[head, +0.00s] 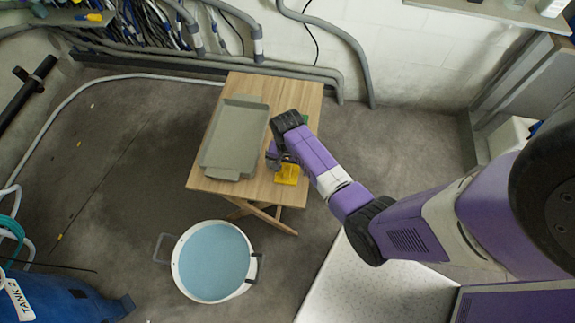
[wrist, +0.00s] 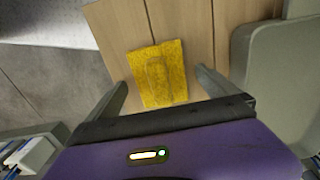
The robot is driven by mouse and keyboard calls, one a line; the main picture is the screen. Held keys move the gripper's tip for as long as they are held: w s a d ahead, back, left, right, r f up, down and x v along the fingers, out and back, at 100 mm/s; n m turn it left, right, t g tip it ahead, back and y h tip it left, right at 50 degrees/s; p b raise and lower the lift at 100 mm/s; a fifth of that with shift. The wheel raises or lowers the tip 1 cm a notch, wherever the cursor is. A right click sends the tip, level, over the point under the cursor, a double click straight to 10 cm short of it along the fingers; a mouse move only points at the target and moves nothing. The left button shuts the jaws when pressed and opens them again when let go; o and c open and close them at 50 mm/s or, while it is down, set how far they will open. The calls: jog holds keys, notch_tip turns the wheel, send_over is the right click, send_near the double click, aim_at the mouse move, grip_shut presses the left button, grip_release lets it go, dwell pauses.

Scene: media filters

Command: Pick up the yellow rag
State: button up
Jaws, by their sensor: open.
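The yellow rag (wrist: 158,75) lies flat on the wooden table (wrist: 112,28), with a raised fold in its middle. In the head view the rag (head: 287,175) shows at the table's right front part, partly hidden by my gripper. My gripper (wrist: 160,85) is open, its two fingers on either side of the rag in the wrist view. It points down above the rag and holds nothing. I cannot tell the exact height between fingertips and rag.
A grey tray (head: 235,130) stands on the table left of the rag, close to my gripper. A white bucket of blue liquid (head: 211,262) stands on the floor in front of the table. Hoses (head: 355,45) run along the wall behind. A white perforated surface (head: 365,285) lies at the front right.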

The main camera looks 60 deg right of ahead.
aim_at(288, 167)
jog(key=shift+f, duration=0.15)
jog(key=c, duration=1.5)
jog(key=shift+o, duration=0.2)
notch_tip(288, 167, up, 20)
jog(key=p, duration=0.1)
